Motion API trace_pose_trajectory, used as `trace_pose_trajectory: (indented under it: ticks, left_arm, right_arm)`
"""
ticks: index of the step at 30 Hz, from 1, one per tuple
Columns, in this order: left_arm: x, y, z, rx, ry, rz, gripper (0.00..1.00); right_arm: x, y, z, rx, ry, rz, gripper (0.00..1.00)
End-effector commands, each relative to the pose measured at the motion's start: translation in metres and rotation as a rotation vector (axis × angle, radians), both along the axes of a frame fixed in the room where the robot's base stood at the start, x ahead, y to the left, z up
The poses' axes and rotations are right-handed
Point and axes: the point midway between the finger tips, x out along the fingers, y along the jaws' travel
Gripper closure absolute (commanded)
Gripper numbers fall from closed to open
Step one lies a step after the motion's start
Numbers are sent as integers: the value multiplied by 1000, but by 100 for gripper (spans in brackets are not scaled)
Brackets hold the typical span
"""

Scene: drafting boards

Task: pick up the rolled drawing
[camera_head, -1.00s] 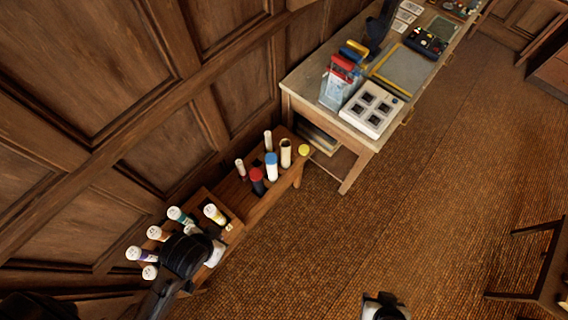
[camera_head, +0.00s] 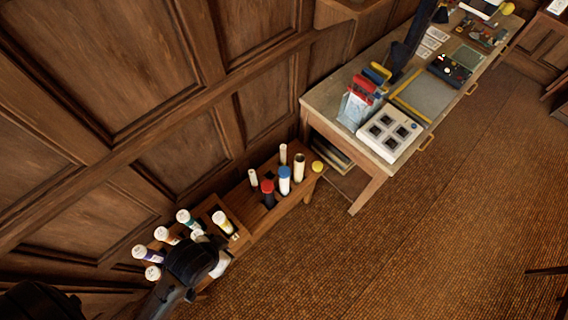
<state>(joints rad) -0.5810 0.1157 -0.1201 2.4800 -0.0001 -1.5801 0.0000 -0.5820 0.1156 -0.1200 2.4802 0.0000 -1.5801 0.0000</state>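Several rolled drawings or tubes stand upright in a low wooden rack along the wall; I cannot tell which one the task means. The near part of the rack holds white rolls with coloured bands: a teal one (camera_head: 187,216), a yellow one (camera_head: 222,222), an orange one (camera_head: 167,235) and a purple one (camera_head: 147,254). Thin plain white rolls (camera_head: 283,154) stand in the far part. My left gripper (camera_head: 220,264) is low over the near end of the rack, beside the banded rolls; its wrist hides its fingers. My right gripper is out of view.
The wooden rack (camera_head: 252,223) also holds a red-capped tube (camera_head: 268,194), a blue-capped tube (camera_head: 285,182) and an open cream tube (camera_head: 299,168). A yellow round thing (camera_head: 317,167) is at its far end. A drafting table (camera_head: 383,169) stands beyond.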

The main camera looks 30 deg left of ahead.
Motion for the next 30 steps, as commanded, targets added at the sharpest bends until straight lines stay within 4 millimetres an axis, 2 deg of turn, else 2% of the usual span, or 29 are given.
trace_pose_trajectory:
  ticks: [12, 30]
  left_arm:
    - [0, 3, 0, 9, 0, -5, 98]
    - [0, 0, 0, 1, -1, -1, 41]
  right_arm:
    - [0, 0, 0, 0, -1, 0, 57]
    - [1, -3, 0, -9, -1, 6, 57]
